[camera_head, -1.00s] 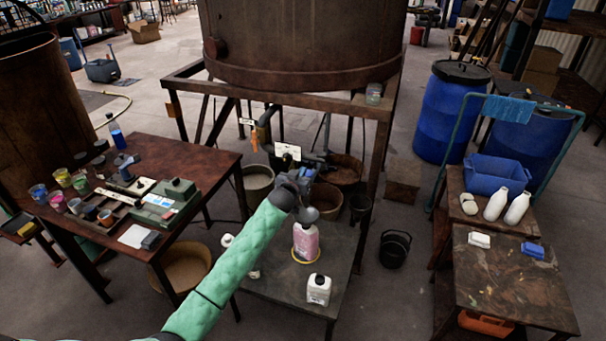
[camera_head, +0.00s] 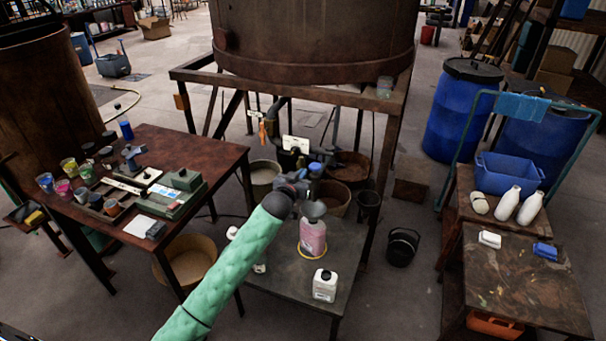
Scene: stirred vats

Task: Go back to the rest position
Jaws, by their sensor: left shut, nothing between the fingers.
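My left arm, in a green sleeve, reaches in from the bottom of the head view. My left gripper (camera_head: 314,178) is at its far end, small and partly hidden by the wrist; it is shut and holds nothing. It appears above the far part of the low grey table (camera_head: 262,277). A bottle of pink liquid (camera_head: 313,238) stands on that table with a grey funnel shape (camera_head: 313,210) at its top and a yellow ring round its base. My right gripper does not show.
A white bottle (camera_head: 325,286) stands near the low table's front edge. A brown table (camera_head: 185,150) with cups and tools is at left. A large vat (camera_head: 315,40) stands behind on a frame. At right are a worktable (camera_head: 525,285) and blue barrels (camera_head: 460,110). A black bucket (camera_head: 402,247) stands on open floor.

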